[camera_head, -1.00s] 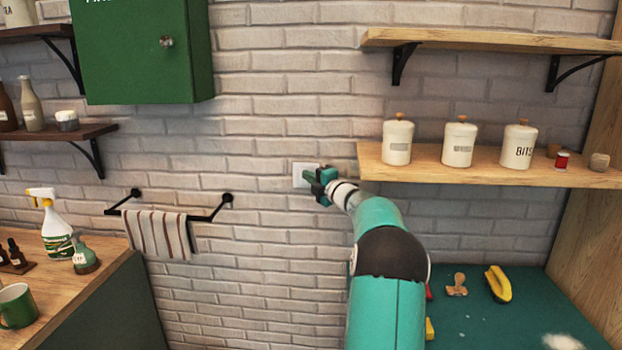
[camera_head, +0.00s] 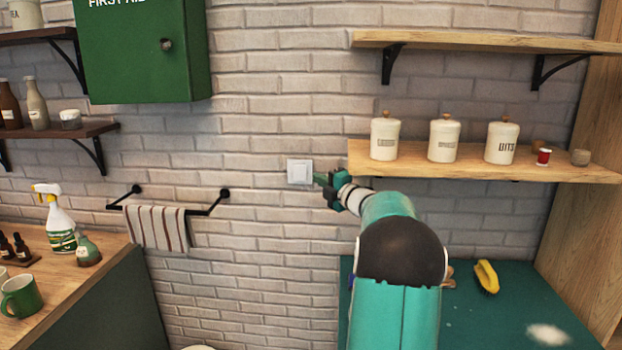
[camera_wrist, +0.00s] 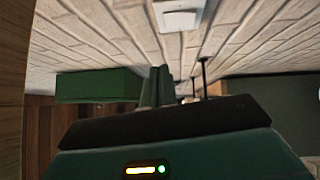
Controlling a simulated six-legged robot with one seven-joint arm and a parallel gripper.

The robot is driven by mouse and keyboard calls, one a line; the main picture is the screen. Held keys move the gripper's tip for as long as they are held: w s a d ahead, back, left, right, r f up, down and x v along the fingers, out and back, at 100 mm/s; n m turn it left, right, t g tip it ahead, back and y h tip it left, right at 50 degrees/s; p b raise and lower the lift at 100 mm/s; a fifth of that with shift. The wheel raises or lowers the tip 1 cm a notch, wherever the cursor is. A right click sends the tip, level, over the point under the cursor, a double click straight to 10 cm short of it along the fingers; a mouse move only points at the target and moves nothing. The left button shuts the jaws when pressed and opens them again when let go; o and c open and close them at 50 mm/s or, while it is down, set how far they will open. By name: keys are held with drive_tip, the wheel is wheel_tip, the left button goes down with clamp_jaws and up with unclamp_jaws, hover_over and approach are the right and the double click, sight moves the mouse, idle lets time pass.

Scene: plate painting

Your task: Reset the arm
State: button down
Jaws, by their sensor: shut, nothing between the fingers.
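My gripper (camera_head: 324,181) is shut and empty at the end of my raised teal arm, in the middle of the head view. Its fingertips point left, just right of and slightly below a white wall switch (camera_head: 299,172). The switch is fully visible now. In the wrist view my closed fingers (camera_wrist: 157,88) show in the middle, and the switch (camera_wrist: 179,18) is at the top, apart from them.
A wooden shelf (camera_head: 590,173) with several canisters and small items is right of my gripper. A green first-aid cabinet (camera_head: 135,60) and a rail with a striped towel (camera_head: 157,228) are left. A teal worktop (camera_head: 500,320) with a yellow brush (camera_head: 486,276) lies below right.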

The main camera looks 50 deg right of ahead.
drive_tip(key=shift+s+a+f, duration=0.1)
drive_tip(key=shift+s, duration=0.6)
drive_tip(key=shift+s, duration=0.1)
